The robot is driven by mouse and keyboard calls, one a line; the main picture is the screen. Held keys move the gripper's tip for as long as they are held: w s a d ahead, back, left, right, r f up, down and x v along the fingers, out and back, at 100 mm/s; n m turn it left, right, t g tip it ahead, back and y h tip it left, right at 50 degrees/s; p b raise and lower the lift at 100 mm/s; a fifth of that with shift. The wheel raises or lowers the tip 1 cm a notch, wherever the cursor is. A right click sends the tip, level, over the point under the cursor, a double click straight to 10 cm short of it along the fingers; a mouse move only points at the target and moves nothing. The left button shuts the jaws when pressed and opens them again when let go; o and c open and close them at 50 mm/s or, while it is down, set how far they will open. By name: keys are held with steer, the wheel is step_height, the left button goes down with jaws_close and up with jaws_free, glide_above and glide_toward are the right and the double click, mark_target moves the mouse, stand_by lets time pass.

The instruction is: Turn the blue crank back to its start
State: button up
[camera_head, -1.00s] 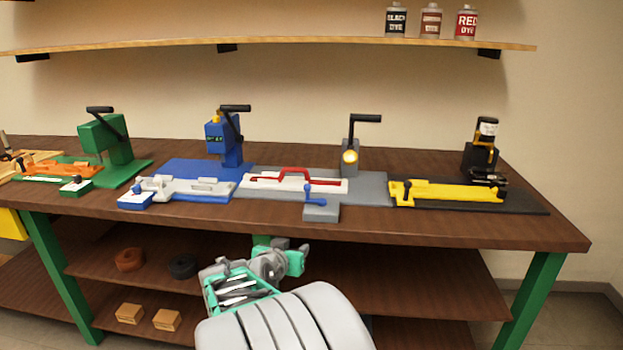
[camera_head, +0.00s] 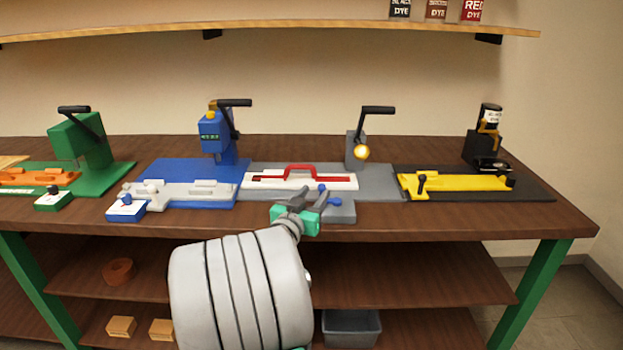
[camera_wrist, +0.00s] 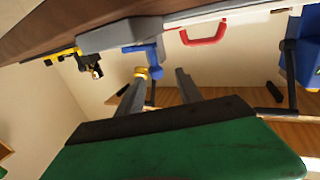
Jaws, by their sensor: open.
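The small blue crank (camera_head: 334,201) sits on the front block of the grey station, partly hidden by my gripper. In the wrist view the blue crank (camera_wrist: 158,55) stands out from the grey block, with its knob end toward my jaws. My gripper (camera_head: 308,196) is at the table's front edge, just left of and in front of the crank. In the wrist view its two fingers (camera_wrist: 160,85) are apart and empty, with the crank's end showing between their tips. I cannot tell whether a finger touches it.
The grey station (camera_head: 382,187) carries a white bar with a red handle (camera_head: 302,170) and a lamp post (camera_head: 361,152) with a black lever. A blue press (camera_head: 216,135) stands left, a yellow fixture (camera_head: 465,183) right. The table edge (camera_head: 450,228) lies below.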

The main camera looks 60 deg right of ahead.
mark_target(324, 185)
steer(key=d+p, duration=0.1)
steer(key=d, duration=0.6)
steer(key=shift+d, duration=0.4)
steer(key=shift+w, duration=0.1)
steer(key=shift+c, duration=0.3)
jaws_close()
